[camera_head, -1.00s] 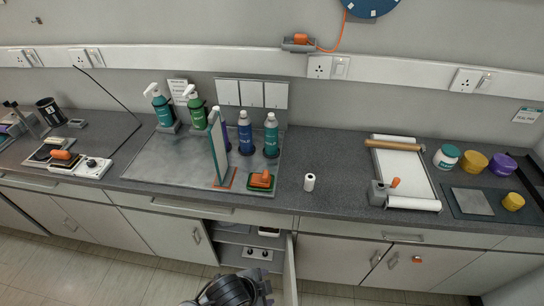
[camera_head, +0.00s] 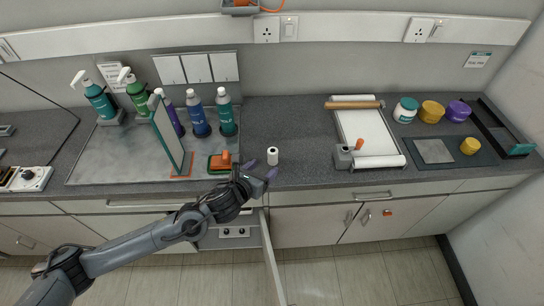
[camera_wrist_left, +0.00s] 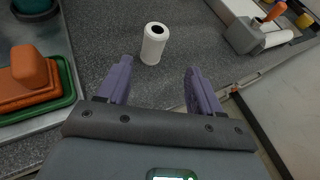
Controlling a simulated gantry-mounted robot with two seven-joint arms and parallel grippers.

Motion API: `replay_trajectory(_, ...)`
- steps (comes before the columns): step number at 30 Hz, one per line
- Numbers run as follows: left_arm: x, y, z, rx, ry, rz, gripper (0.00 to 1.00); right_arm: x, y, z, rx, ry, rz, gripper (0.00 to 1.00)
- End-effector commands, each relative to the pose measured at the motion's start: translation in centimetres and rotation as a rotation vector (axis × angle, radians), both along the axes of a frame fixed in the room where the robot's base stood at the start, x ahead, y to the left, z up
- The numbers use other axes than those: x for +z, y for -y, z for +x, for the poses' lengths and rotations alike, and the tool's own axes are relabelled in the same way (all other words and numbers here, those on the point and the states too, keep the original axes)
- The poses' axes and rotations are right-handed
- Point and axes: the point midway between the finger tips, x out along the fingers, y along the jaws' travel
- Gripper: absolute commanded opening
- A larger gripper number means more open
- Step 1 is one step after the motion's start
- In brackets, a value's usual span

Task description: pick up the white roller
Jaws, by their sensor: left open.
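The white roller (camera_head: 272,157) is a small white cylinder with a dark hole in its top. It stands upright on the grey counter, right of the orange-handled block. In the left wrist view the roller (camera_wrist_left: 154,43) stands beyond the fingertips, in line with the gap between them. My left gripper (camera_head: 262,168) is open and empty at the counter's front edge, just short of the roller. Its two purple fingers (camera_wrist_left: 157,76) are spread apart and do not touch the roller. My right gripper is not in view.
An orange-handled block on a green base (camera_head: 222,161) sits close left of the roller. A standing mirror (camera_head: 166,135) and several bottles are further left. A tray with a paper sheet (camera_head: 366,135) lies to the right. A cupboard door (camera_head: 272,262) stands open below.

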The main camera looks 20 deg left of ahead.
Motion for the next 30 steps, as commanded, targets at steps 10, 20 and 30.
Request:
replay_trajectory(10, -1.1, -0.1, 4.1, -0.029, 0.027, 0.070, 0.65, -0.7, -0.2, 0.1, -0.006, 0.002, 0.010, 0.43)
replay_trajectory(20, -1.9, 0.2, 6.2, -0.029, 0.026, 0.070, 0.65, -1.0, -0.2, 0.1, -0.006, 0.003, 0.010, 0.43)
replay_trajectory(30, -3.3, 0.4, 9.9, -0.029, 0.027, 0.067, 0.65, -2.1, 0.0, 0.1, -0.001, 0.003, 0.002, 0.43)
